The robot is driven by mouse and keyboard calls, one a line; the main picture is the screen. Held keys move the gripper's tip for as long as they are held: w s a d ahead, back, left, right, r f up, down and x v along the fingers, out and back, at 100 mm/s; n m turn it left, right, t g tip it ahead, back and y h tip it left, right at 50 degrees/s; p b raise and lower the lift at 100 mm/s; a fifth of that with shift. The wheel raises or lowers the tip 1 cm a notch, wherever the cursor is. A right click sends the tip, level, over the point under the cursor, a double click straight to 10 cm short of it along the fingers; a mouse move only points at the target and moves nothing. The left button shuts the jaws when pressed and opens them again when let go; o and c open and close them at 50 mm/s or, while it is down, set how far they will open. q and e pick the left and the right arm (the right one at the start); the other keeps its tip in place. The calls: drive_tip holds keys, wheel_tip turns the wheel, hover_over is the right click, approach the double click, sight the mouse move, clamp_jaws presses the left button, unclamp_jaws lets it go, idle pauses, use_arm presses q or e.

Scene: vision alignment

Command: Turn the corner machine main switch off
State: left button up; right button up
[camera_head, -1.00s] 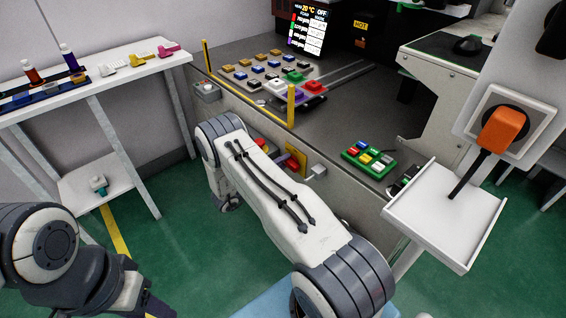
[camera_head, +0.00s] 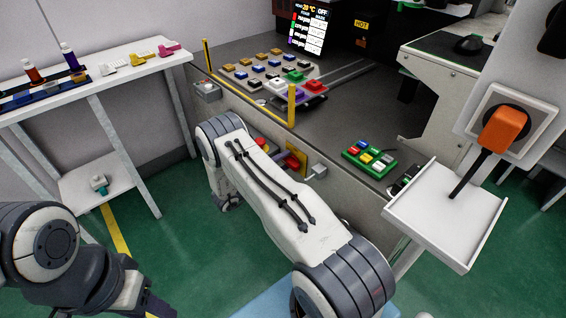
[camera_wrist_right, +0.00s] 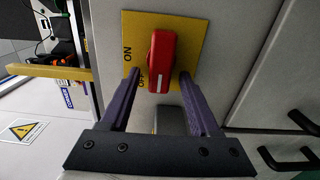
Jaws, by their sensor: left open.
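The main switch is a red handle (camera_wrist_right: 161,62) on a yellow plate (camera_wrist_right: 190,28) marked ON and OFF. In the right wrist view the handle runs up and down, next to the words. My right gripper (camera_wrist_right: 161,76) has one finger on each side of the handle, with visible gaps, so it is open around it. My left gripper (camera_head: 150,304) is open at the lower left, far from the switch, partly cut off by the frame.
A yellow post (camera_head: 291,105) stands at the machine corner above the switch. A grey box (camera_head: 317,171) juts out beside the plate. A white side table (camera_head: 120,62) stands at left and a white tray (camera_head: 437,226) at right.

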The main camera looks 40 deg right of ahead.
drive_tip(key=a, duration=1)
drive_tip(key=shift+s+a, duration=0.25)
drive_tip(key=shift+s, duration=0.15)
drive_tip(key=shift+d, duration=0.1)
